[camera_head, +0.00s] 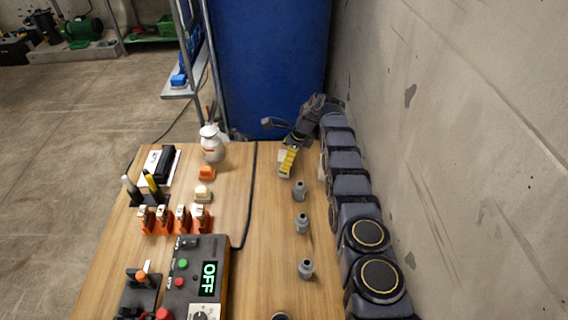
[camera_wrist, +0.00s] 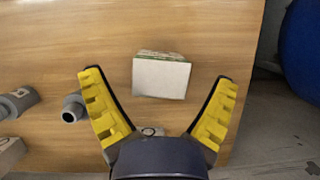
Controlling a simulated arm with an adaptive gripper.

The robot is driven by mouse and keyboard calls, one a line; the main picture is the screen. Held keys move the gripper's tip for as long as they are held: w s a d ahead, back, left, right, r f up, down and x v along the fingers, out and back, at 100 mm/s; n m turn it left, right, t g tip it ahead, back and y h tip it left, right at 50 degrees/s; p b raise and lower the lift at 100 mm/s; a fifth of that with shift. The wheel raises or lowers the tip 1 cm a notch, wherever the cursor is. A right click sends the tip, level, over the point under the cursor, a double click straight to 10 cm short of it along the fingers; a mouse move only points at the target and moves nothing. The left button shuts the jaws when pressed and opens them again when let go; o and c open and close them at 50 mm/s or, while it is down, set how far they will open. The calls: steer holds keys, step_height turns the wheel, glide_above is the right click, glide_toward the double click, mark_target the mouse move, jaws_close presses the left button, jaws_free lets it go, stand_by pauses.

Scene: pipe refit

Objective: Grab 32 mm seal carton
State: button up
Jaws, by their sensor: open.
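A small pale carton (camera_wrist: 161,77) with a greenish edge lies on the wooden bench in the wrist view. No size marking is readable on its face, so I cannot tell whether it is the 32 mm one. My gripper (camera_wrist: 158,79) is open, with its yellow-padded fingers spread left and right of the carton and apart from it. In the head view my gripper (camera_head: 279,146) is over the far end of the bench, near the blue barrel. A pale patch there by the yellow finger looks like the carton (camera_head: 283,157), mostly hidden.
Grey pipe fittings (camera_head: 302,223) stand in a row along the bench (camera_head: 262,190); one fitting (camera_wrist: 72,108) is close to my left finger. Another pale box (camera_wrist: 9,153) is at lower left. A spray bottle (camera_head: 211,143) stands left of my gripper. A concrete wall (camera_head: 450,130) borders the right.

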steer(key=shift+a+f, duration=0.15)
steer(key=shift+f, duration=0.1)
steer(key=c, duration=1.2)
